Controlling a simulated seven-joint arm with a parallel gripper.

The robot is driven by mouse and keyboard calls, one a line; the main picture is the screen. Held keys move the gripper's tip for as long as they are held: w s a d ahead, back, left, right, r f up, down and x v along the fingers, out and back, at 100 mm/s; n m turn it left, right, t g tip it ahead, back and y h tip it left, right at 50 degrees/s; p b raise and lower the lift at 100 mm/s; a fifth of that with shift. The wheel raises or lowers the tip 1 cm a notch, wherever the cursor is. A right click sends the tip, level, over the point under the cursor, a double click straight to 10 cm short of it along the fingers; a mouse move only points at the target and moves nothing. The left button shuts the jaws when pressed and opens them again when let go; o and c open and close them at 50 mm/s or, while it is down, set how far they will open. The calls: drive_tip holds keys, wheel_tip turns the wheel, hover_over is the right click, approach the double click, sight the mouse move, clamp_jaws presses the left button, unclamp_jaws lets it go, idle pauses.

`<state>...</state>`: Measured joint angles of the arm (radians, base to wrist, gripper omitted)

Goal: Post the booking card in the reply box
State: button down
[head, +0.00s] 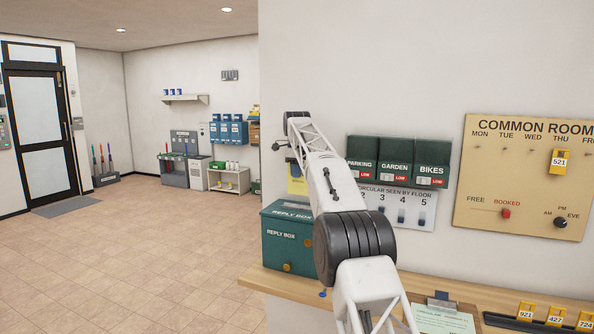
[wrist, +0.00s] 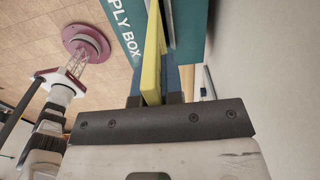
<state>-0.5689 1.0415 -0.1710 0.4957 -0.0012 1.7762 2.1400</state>
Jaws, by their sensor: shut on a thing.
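My gripper (wrist: 160,88) is shut on a yellow card (wrist: 151,55), seen nearly edge-on between its blue fingers in the wrist view. The card extends away from the fingers, beside the teal reply box, whose lettered face (wrist: 128,28) is partly in view. In the head view the green reply box (head: 285,248) stands on the wooden ledge, left of my arm. A yellow patch (head: 296,186) shows just above it; I cannot tell if this is the held card. My arm hides the fingers there. I cannot make out the slot or whether the card touches the box.
The wooden ledge (head: 470,290) runs along the wall, with a clipboard (head: 445,316) and a rack of numbered yellow tags (head: 526,312). Green boxes (head: 394,160) and a common room board (head: 525,175) hang on the wall. Open tiled floor (head: 140,250) lies at left.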

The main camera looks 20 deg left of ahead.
sight(297, 181)
drive_tip(key=shift+f, duration=3.3)
drive_tip(key=shift+f, duration=0.4)
drive_tip(key=shift+f, duration=2.25)
drive_tip(key=c, duration=1.4)
unclamp_jaws()
drive_tip(key=shift+o, duration=0.2)
drive_tip(key=shift+r, duration=0.15)
drive_tip(key=shift+o, duration=1)
drive_tip(key=shift+r, duration=3.75)
